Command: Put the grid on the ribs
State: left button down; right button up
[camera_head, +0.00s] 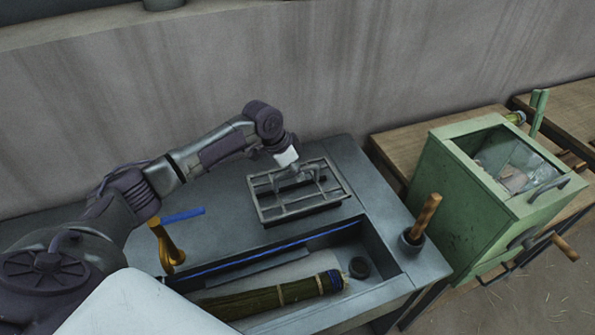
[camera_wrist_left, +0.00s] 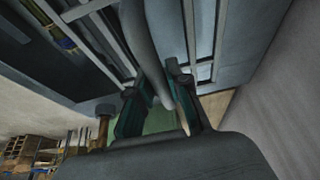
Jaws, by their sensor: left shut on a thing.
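The grid (camera_head: 306,208) is a grey metal rectangular frame with crossbars, at the back of the grey workbench. My left gripper (camera_head: 297,172) is above its middle, shut on the grid's raised handle. In the left wrist view the fingers of my left gripper (camera_wrist_left: 160,112) are on either side of the curved grey handle (camera_wrist_left: 150,55). The grid lies about level, on or just above the bench top; I cannot tell whether it touches. No ribs can be made out; the area under the grid is dark and partly hidden. My right gripper is not in view.
A brass-coloured piece (camera_head: 169,249) and blue strip (camera_head: 184,215) are at left.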

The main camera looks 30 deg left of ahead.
pick_arm(q)
jog(key=shift+w+f+b, duration=0.15)
jog(key=shift+f+b, duration=0.6)
jog(key=shift+f, duration=1.6)
jog(key=c, duration=1)
grip_release()
jog(key=shift+f, duration=0.15)
jog(key=v, duration=1.2)
notch_tip(320, 180, up, 7)
jog(key=p, duration=0.9)
send_over(298, 185)
jog(key=s+a, duration=0.3)
jog(key=s, duration=0.1)
jog(key=shift+w+a, duration=0.15)
jog(key=shift+w, duration=0.05)
jog(key=shift+b, duration=0.3)
